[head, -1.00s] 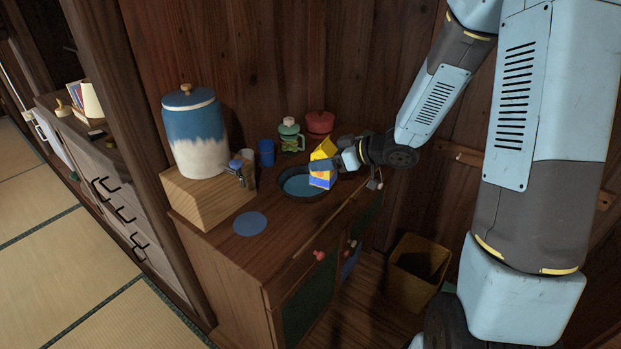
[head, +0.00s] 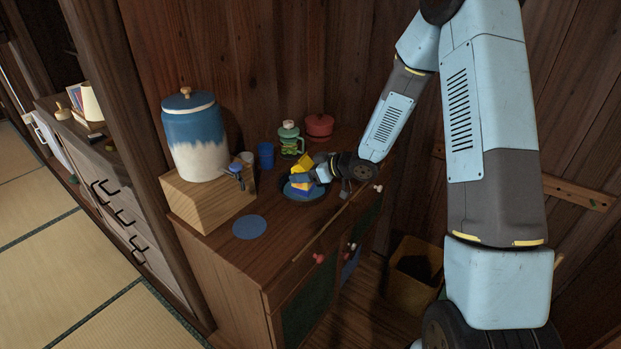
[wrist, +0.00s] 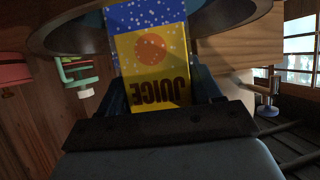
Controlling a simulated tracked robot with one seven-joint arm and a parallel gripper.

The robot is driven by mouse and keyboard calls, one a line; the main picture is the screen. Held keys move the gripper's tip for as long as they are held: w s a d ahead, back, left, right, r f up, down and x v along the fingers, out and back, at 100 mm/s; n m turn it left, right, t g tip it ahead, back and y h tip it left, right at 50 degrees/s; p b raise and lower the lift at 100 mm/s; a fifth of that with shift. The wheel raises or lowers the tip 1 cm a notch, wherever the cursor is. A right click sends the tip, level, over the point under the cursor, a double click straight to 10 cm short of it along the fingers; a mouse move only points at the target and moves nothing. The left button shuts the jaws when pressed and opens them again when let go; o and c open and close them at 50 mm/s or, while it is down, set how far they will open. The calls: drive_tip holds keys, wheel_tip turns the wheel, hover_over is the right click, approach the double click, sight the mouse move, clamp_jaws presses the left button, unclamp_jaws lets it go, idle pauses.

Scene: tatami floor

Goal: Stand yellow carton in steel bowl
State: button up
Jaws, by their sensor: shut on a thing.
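The yellow carton (head: 304,161) has a blue lower part and stands roughly upright, leaning slightly, in my gripper (head: 311,178). In the wrist view the carton (wrist: 152,75) shows an orange disc and the word JUICE, upside down, between the fingers. The dark bowl with a bluish inside (head: 290,193) rests on the cabinet top. The carton's blue end is within the bowl's outline; whether it touches the bottom I cannot tell. The bowl's rim also shows in the wrist view (wrist: 225,43). My gripper is shut on the carton, hiding its middle in the head view.
A blue-and-white crock (head: 194,135) stands on a wooden block left of the bowl.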

drive_tip(key=shift+f, duration=1.1)
drive_tip(key=shift+f, duration=0.1)
drive_tip(key=o, duration=1.3)
